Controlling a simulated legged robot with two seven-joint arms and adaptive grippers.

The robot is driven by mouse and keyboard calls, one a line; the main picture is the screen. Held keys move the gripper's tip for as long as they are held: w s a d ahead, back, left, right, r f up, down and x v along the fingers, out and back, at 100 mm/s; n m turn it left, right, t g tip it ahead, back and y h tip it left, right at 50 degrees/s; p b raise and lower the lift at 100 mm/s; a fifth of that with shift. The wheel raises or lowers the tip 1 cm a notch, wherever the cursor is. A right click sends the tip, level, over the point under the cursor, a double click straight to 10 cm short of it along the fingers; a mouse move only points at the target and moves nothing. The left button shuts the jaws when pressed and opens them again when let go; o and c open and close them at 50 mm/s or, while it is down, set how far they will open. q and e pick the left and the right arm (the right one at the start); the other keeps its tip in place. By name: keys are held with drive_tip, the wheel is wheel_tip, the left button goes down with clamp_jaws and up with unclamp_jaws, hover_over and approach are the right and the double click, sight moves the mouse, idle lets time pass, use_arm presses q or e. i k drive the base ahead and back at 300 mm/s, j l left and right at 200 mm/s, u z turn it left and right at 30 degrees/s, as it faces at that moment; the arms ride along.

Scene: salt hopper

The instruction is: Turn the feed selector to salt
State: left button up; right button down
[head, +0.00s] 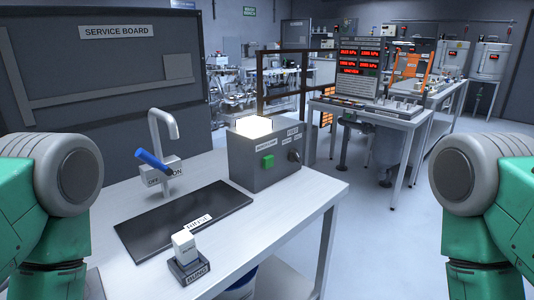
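A grey box (262,168) stands on the white bench near its back right corner. Its front carries a green square button (267,161) with a label above it, and a small dark round knob (293,155) to the right with labels around it. The knob looks like the feed selector, but the labels and its pointing direction are too small to read. The top of the box glows bright. Only my green arm links show, at the left and right edges. Both grippers are out of view.
On the bench (285,215) are a tap (165,125) with a blue lever over OFF and ON labels, a dark RINSE mat (185,218) and a white block (184,243) in a BUNG holder (190,268). The SERVICE BOARD (110,90) stands behind. Floor right of the bench is clear.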

sight(293, 155)
drive_tip(key=l+u, duration=0.15)
drive_tip(key=u, duration=0.25)
drive_tip(key=i+l+u, duration=0.1)
drive_tip(key=u, duration=0.3)
drive_tip(key=l+u, duration=0.35)
drive_tip(key=l, duration=0.9)
drive_tip(key=l+u, duration=0.4)
drive_tip(key=l, duration=0.9)
